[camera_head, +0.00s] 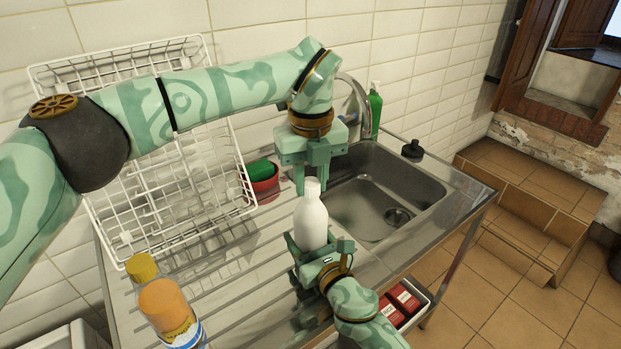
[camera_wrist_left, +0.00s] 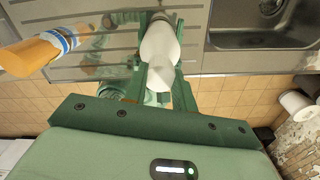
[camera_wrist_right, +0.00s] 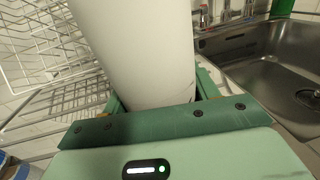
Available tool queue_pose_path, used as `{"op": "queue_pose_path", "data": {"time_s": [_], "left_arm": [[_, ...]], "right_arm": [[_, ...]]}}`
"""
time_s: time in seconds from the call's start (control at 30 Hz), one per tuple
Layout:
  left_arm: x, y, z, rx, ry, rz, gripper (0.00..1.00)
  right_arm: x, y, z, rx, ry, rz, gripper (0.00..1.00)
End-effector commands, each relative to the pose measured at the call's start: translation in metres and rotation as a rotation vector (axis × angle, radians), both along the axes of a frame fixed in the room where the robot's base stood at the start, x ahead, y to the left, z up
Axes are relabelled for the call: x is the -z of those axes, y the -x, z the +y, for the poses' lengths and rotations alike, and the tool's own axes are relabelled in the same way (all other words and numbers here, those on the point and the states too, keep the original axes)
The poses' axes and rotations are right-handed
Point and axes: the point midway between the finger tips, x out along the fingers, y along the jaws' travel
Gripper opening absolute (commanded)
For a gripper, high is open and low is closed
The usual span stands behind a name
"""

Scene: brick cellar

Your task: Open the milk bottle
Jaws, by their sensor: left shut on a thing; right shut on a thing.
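The white milk bottle (camera_head: 311,221) stands upright above the steel drainboard, left of the sink. My right gripper (camera_head: 320,248) is shut around its lower body; the bottle's white side (camera_wrist_right: 135,45) fills the middle of the right wrist view. My left gripper (camera_head: 311,178) points down from above and is shut on the white cap (camera_head: 312,187) at the bottle's top. In the left wrist view the cap (camera_wrist_left: 160,73) sits between the fingers, in line with the bottle (camera_wrist_left: 160,42). The bottle's base is hidden behind my right gripper.
A white wire dish rack (camera_head: 165,200) stands at the left. An orange bottle with a yellow cap (camera_head: 166,306) stands front left. A red bowl with a green thing (camera_head: 266,184), a tap (camera_head: 358,100) and a green soap bottle (camera_head: 375,108) are behind. The sink (camera_head: 385,170) is right.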

Motion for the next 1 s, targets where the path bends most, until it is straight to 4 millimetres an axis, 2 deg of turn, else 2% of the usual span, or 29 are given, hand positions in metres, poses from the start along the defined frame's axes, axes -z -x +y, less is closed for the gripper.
{"op": "queue_pose_path", "data": {"time_s": [0.1, 0.2, 0.3, 1.0], "left_arm": [[-0.0005, -0.0013, 0.0003, -0.327, -0.001, -0.004, 0.00], [-0.0006, -0.0014, 0.0003, -0.542, 0.000, -0.005, 0.00], [-0.0007, -0.0015, 0.0003, -0.667, -0.001, -0.005, 0.00], [-0.0021, -0.0015, 0.0003, -0.673, -0.001, -0.005, 0.00]], "right_arm": [[0.0003, 0.0007, 0.0009, -0.002, 0.002, -0.001, 0.00], [0.0003, 0.0007, 0.0009, -0.002, 0.002, -0.001, 0.00], [0.0003, 0.0007, 0.0010, -0.002, 0.002, -0.001, 0.00], [0.0004, 0.0003, 0.0003, -0.001, 0.000, 0.001, 0.00]]}}
